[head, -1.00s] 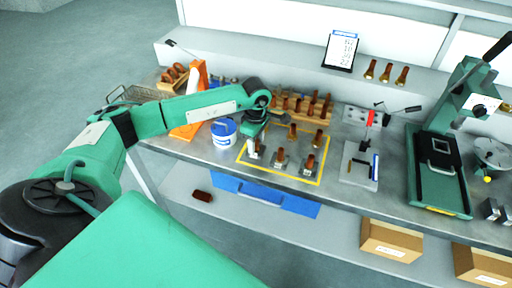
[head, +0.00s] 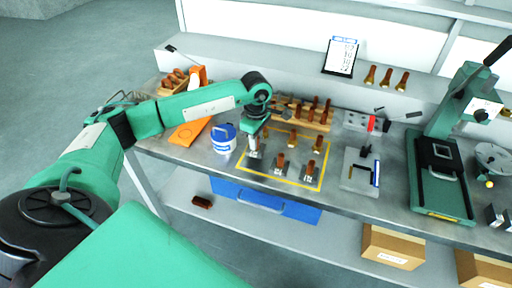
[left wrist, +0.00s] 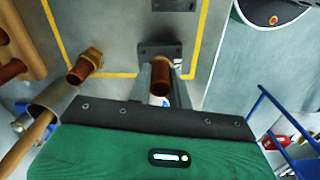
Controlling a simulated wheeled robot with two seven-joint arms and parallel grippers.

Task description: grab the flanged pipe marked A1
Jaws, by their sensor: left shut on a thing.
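My left gripper (head: 255,147) points down at the left side of the yellow-outlined area and is shut on a copper flanged pipe. In the left wrist view its fingers (left wrist: 157,82) close around this flanged pipe (left wrist: 161,72), which stands over a grey square plate (left wrist: 160,48). I cannot tell if it is lifted. Two similar copper pipes on grey plates, one in the middle (head: 280,160) and one at the right (head: 309,167), stand along the front of the outline. No A1 mark is legible. My right gripper is not in view.
Two brass-nutted pipes (head: 292,138) stand at the back of the outline. A wooden rack (head: 287,112) of copper pieces lies behind. A white-blue tub (head: 223,138) stands close left of my gripper, and a green press (head: 440,165) stands at the right.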

